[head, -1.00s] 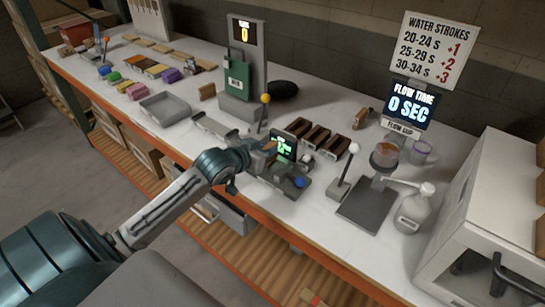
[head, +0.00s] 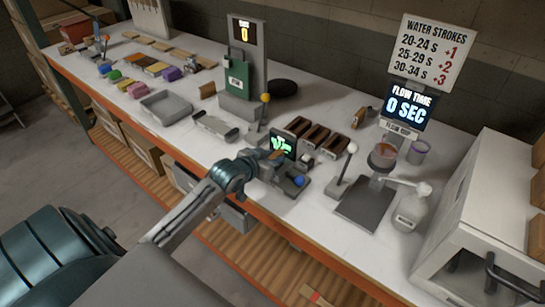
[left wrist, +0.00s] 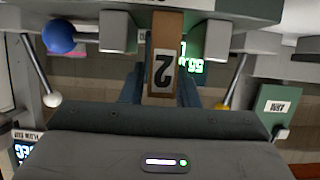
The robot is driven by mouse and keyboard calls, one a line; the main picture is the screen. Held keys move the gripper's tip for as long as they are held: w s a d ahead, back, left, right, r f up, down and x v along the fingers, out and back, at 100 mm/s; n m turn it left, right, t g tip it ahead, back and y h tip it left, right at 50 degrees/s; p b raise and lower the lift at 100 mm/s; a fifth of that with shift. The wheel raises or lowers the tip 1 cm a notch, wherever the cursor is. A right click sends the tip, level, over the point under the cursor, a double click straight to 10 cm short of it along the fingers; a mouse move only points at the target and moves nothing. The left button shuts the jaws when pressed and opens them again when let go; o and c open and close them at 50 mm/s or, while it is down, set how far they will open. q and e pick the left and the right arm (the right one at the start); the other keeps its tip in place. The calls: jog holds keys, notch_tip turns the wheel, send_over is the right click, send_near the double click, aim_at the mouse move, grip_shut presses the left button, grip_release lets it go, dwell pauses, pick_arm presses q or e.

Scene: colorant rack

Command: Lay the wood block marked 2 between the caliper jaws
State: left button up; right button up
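The wood block marked 2 (left wrist: 163,62) is upside down in the left wrist view, its white label facing the camera. It lies between the two grey caliper jaws (left wrist: 118,32), with a gap visible on each side. My left gripper (left wrist: 161,88) has a blue finger on either side of the block's near end and appears shut on it. In the head view the left gripper (head: 264,158) is at the caliper (head: 292,186), in front of its green-lit display (head: 283,147), and partly hides the block. The right gripper is not in view.
Several dark brown blocks (head: 316,136) lie behind the display. A yellow-tipped lever (head: 264,110) and a grey tray (head: 166,106) are to the left. The flow cup stand (head: 366,203) is farther right.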

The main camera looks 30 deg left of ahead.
pick_arm(q)
jog(key=shift+o, duration=1)
jog(key=shift+s+r, duration=0.1)
jog(key=shift+r, duration=0.05)
jog(key=v, duration=1.1)
jog(key=shift+s+r, duration=0.15)
jog(key=shift+s, duration=0.25)
